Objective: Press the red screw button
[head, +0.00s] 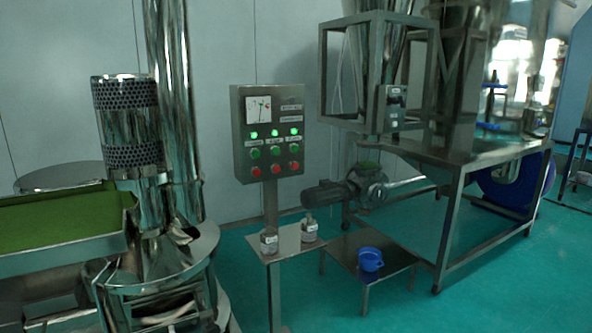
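A grey control panel (240,110) stands upright on a post in the middle of the head view. Its bottom row has three red buttons: a left one (256,171), a middle one (276,169) and a right one (295,166). The labels are too small to read, so I cannot tell which red button is the screw one. Above them is a row of green buttons (276,151), and above those a row of lit green lamps (274,133). A square dial (258,109) sits at the panel's top left. Neither of my grippers is in view.
A small stand (287,247) below the panel bears two jars. A low table (395,272) with a blue container (370,259) is to its right. A metal sieve machine (140,270) with a green-filled tray fills the left. A steel frame table (470,153) stands right. Green floor is open between.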

